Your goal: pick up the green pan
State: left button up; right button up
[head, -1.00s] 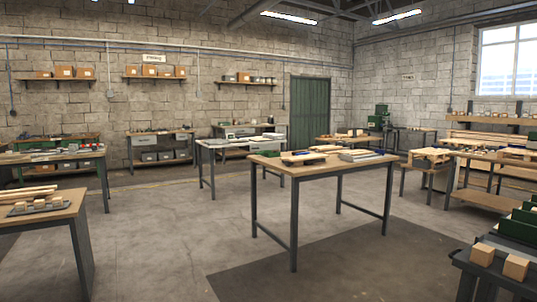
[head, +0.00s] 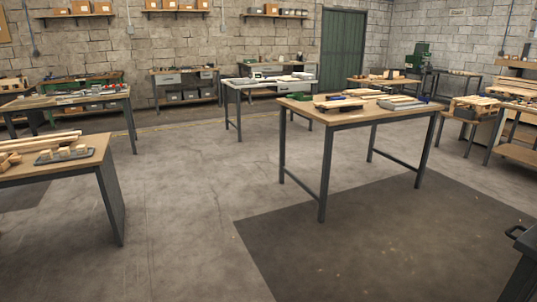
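I cannot make out a green pan for certain. A small green object (head: 299,97) lies at the left back of the wooden-topped table (head: 345,122) in the middle right; it is too small to tell its shape. Neither of my grippers is in view.
A workbench with a grey tray of blocks (head: 65,156) stands at the left. A white-topped table (head: 240,83) stands behind. A dark cart edge (head: 520,240) shows at lower right. The concrete floor (head: 190,200) and dark mat (head: 350,240) in front are clear.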

aim_at(298, 97)
jog(key=i+u, duration=0.2)
jog(key=i, duration=3.35)
jog(key=i+z, duration=0.15)
jog(key=i, duration=0.4)
jog(key=i+j+z, duration=0.15)
jog(key=i, duration=0.4)
jog(key=i+j+z, duration=0.15)
jog(key=i+z, duration=0.3)
jog(key=i+j+z, duration=0.2)
jog(key=z, duration=0.25)
jog(key=i+j+z, duration=0.25)
jog(key=z, duration=0.2)
jog(key=i+j+z, duration=0.15)
jog(key=j+z, duration=0.3)
jog(key=i+j+z, duration=0.1)
jog(key=j+z, duration=0.35)
